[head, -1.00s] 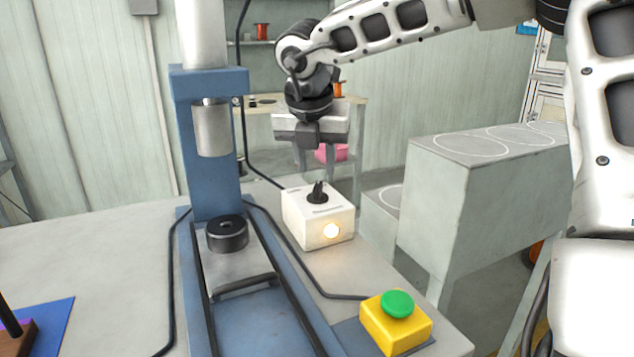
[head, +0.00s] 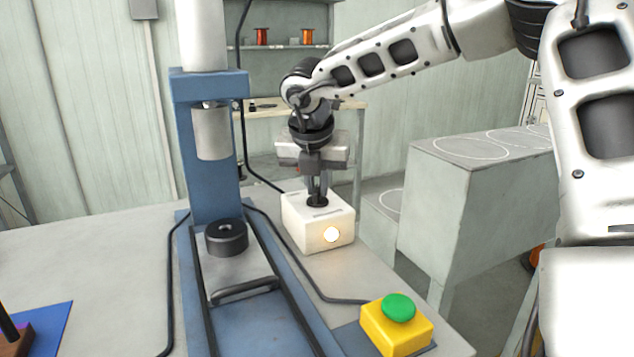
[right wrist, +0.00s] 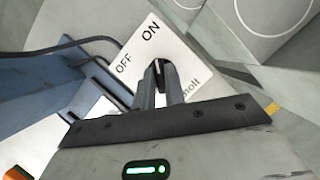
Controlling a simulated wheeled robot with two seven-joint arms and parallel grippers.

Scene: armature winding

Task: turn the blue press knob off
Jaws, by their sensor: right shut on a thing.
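The blue press (head: 206,150) stands left of centre in the head view. My right gripper (head: 317,193) points down from above and is shut on this knob. In the right wrist view, the gripper's fingers (right wrist: 160,85) straddle the knob, and the box (right wrist: 180,55) shows the words ON and OFF. The fingers hide most of the knob, so its setting is unclear. My left gripper is out of view.
A yellow box (head: 385,335) with a green button (head: 399,307) sits at the table's front right. Black cables run beside the press. A grey block (head: 470,190) stands right of the table. A blue mat (head: 45,325) lies at the lower left.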

